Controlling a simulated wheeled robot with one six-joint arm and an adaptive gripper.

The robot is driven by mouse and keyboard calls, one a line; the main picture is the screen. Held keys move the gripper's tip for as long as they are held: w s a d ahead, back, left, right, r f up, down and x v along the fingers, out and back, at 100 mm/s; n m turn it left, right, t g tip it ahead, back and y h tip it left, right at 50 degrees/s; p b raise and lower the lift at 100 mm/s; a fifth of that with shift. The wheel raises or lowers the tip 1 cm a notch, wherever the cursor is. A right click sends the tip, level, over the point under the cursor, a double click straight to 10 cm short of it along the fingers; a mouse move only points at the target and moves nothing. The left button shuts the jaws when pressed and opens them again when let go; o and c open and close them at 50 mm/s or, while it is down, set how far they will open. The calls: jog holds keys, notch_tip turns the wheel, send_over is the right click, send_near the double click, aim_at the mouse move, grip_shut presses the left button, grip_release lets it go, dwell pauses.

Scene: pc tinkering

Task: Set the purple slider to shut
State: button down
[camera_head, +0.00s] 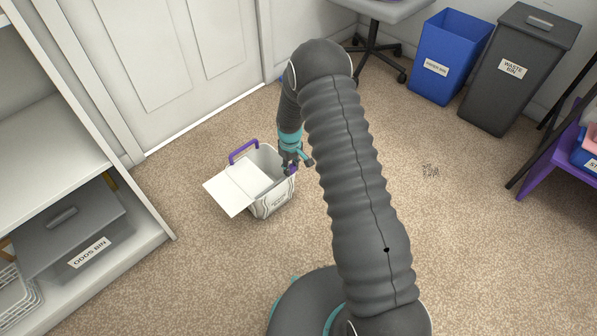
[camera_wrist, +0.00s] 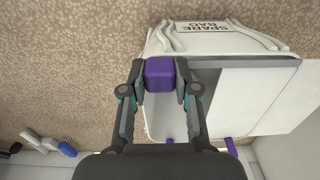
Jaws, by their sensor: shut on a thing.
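The purple slider (camera_wrist: 160,74) is a small purple block at the side of the white spare bag (camera_head: 270,207). My gripper (camera_wrist: 160,88) is shut on the slider, with one finger on each side of it in the wrist view. In the head view my gripper (camera_head: 292,168) reaches down to the bag's right edge, and the slider (camera_head: 291,170) is partly hidden there. The bag's white lid panel (camera_head: 230,195) is folded out to the left, and part of the opening shows. The bag's label (camera_wrist: 203,27) reads SPARE BAG.
A purple handle (camera_head: 243,148) stands at the bag's back edge. A shelf with the odds bin (camera_head: 75,240) is at the left. A blue paper bin (camera_head: 445,60) and a dark waste bin (camera_head: 515,75) stand at the back right. Carpet around the bag is mostly clear.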

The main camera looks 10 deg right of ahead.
aim_at(292, 165)
jog(key=shift+w+d, duration=0.1)
jog(key=shift+w, duration=0.1)
jog(key=c, duration=0.8)
grip_release()
jog(key=shift+d, duration=0.1)
jog(key=shift+c, duration=0.2)
jog(key=shift+r, duration=0.1)
notch_tip(292, 165, up, 12)
